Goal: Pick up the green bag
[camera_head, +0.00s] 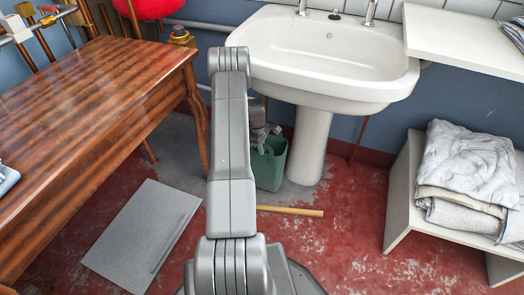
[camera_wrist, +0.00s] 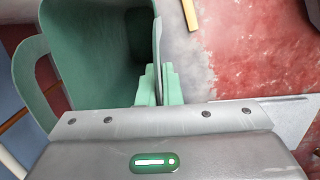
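The green bag (camera_head: 270,168) stands upright on the floor under the sink, left of its pedestal. In the wrist view the open green bag (camera_wrist: 95,50) fills the upper left, with a strap handle (camera_wrist: 22,85) at its left. My gripper (camera_wrist: 160,88) has its two pale green fingers close together, one on each side of the bag's right wall near the rim. It looks shut on that wall. In the head view my gripper (camera_head: 258,122) is at the bag's top, partly hidden behind my arm. The bag's left part is hidden by my arm.
A white sink (camera_head: 325,55) on a pedestal (camera_head: 310,148) stands behind. A wooden table (camera_head: 95,95) is at left. A grey panel (camera_head: 140,235) and a wooden stick (camera_head: 295,211) lie on the floor. A white shelf (camera_head: 402,195) with folded cloths (camera_head: 465,165) is at right.

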